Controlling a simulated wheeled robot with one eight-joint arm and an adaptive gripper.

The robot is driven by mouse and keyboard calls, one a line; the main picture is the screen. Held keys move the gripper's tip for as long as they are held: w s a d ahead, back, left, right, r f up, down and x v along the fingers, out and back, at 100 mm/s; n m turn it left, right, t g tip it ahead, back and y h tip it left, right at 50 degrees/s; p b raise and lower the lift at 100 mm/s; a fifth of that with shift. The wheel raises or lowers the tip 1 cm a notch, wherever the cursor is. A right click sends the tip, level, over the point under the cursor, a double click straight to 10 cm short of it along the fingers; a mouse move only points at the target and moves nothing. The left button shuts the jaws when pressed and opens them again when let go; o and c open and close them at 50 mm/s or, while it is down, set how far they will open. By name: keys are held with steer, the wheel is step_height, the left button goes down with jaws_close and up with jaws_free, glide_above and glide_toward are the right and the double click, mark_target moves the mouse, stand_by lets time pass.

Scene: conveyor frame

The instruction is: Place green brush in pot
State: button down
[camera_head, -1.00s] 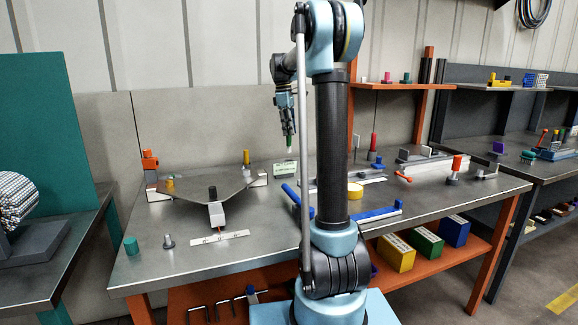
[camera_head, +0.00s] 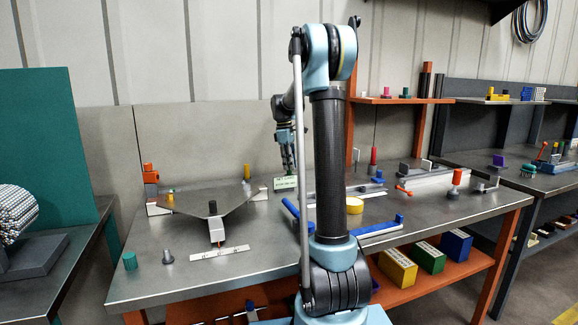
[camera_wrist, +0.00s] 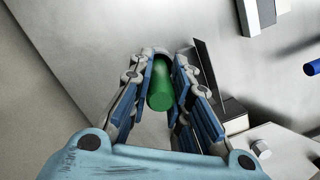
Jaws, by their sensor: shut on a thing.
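The green brush (camera_wrist: 161,90) shows in the wrist view as a green cylinder seen end-on. My gripper (camera_wrist: 163,62) is shut on it, with its fingers on both sides. In the head view my gripper (camera_head: 288,168) points down above the rear middle of the bench, just in front of a small white-and-green box (camera_head: 285,183). The brush cannot be made out clearly there. I cannot tell which thing is the pot; my column hides part of the bench.
The steel bench (camera_head: 262,248) holds a dark angular plate (camera_head: 180,202) at left, a teal cylinder (camera_head: 130,260) near the front left, a yellow ring (camera_head: 354,206), and blue-ended bars (camera_head: 378,228) at right. An orange shelf (camera_head: 398,100) stands behind.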

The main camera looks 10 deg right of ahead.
steer(key=c, duration=1.5)
jaws_free()
steer(key=r, duration=0.4)
steer(key=a+r, duration=0.1)
steer(key=r, duration=0.7)
steer(key=shift+w+a, duration=0.3)
steer(key=shift+w, duration=0.1)
